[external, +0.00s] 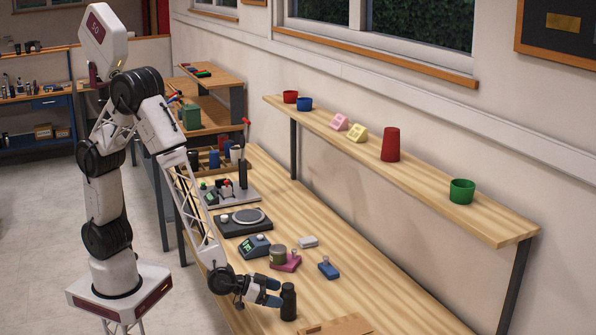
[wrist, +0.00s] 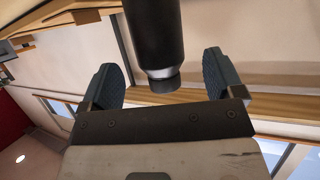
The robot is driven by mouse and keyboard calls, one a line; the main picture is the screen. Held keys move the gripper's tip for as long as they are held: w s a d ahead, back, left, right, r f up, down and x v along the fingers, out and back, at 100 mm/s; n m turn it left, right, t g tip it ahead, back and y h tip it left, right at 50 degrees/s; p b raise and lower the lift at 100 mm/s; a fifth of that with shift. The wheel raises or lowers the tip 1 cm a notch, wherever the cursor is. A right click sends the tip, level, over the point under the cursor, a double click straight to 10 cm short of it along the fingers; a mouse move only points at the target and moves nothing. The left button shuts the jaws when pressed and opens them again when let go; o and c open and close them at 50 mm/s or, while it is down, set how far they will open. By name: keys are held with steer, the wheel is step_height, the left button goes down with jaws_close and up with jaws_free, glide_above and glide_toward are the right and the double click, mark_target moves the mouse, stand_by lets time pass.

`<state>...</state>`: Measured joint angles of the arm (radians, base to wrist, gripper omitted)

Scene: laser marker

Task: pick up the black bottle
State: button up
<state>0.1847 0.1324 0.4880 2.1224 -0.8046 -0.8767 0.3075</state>
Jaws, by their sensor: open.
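The black bottle (external: 289,303) stands upright on the wooden workbench, near its front edge. It also shows in the wrist view (wrist: 155,35), where its narrower neck and cap point toward the gripper body. My gripper (external: 275,291) is low over the bench, just left of the bottle in the external view. Its two blue-grey fingers are spread, one on each side of the bottle in the wrist view (wrist: 160,68), with gaps on both sides. I cannot tell how far the fingertips reach around it.
A wooden board (external: 336,326) lies close to the bottle at the front. A blue block-like item (external: 328,269), a pink item (external: 285,262) and a white piece (external: 308,242) lie behind. A raised shelf (external: 440,197) holds cups along the wall. The bench right of the bottle is mostly clear.

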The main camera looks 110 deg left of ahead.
mark_target(289, 298)
steer(key=shift+x, duration=2.4)
steer(key=shift+c, duration=0.5)
steer(key=c, duration=1)
